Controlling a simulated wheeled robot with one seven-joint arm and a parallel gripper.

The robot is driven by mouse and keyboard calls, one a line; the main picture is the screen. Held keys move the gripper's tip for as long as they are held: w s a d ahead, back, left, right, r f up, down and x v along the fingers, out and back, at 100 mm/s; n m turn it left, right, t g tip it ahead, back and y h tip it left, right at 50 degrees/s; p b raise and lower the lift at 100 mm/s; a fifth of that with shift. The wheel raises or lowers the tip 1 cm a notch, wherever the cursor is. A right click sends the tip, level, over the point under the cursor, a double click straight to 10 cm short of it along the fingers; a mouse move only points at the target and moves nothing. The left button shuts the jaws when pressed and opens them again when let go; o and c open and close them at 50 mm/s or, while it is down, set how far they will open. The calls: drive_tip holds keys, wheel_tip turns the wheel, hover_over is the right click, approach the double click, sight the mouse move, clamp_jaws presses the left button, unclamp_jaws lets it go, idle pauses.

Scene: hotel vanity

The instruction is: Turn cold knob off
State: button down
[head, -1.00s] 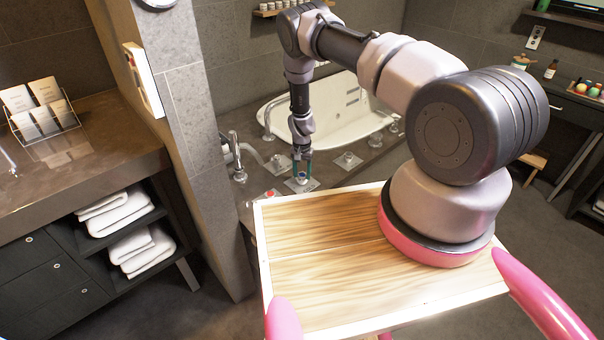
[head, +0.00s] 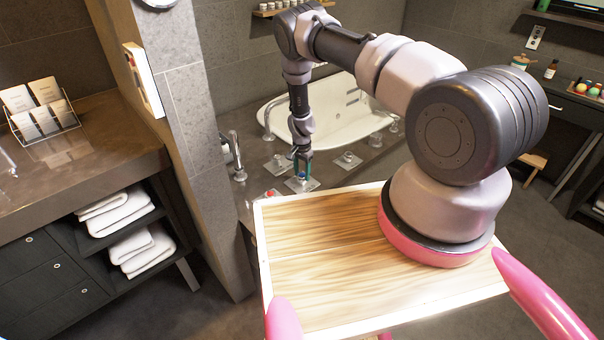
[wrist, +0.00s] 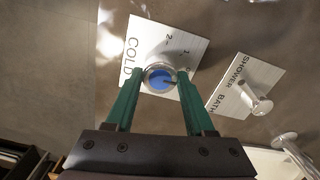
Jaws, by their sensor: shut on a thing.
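The cold knob (wrist: 158,79) is a round metal knob with a blue cap, on a square plate (wrist: 190,48) marked COLD with numbers. In the wrist view my gripper (wrist: 160,80) has its green fingers on either side of the knob, shut on it. In the head view my gripper (head: 302,166) points straight down at the plate (head: 303,184) on the tub surround, and the fingers partly hide the knob. The dark pointer mark on the blue cap faces right in the wrist view, near the end of the scale.
A SHOWER BATH plate with a lever (wrist: 258,97) lies right of the cold plate in the wrist view. In the head view a red-capped knob (head: 272,194) sits to the left, a faucet (head: 235,155) stands further left, and the white bathtub (head: 335,110) is behind.

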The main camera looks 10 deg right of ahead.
sight(302, 175)
drive_tip(key=shift+c, duration=1.3)
unclamp_jaws()
drive_tip(key=shift+r, duration=0.1)
wheel_tip(302, 175, up, 11)
drive_tip(key=shift+f, duration=0.2)
